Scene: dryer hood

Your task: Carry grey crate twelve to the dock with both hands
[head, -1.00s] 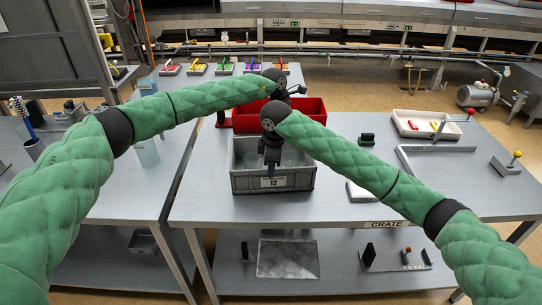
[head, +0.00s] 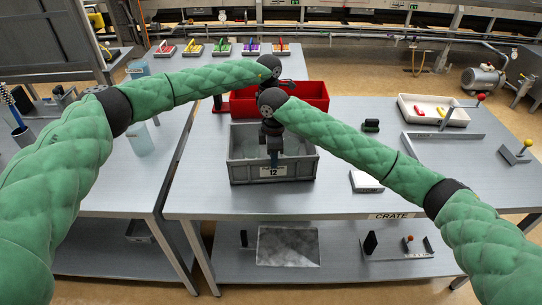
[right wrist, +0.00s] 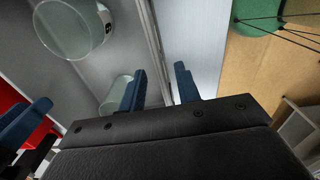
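My left gripper (head: 289,84) is farther back, by the red bin, partly hidden behind the arms. Blue finger parts at the left of the right wrist view (right wrist: 25,125) seem to be its own; their opening is unclear. No clear dock shows; a "CRATE" label (head: 392,216) is on the table's front edge.
The red bin (head: 312,92) is right behind the crate. Clear table lies left of the crate; a gap separates the left table.

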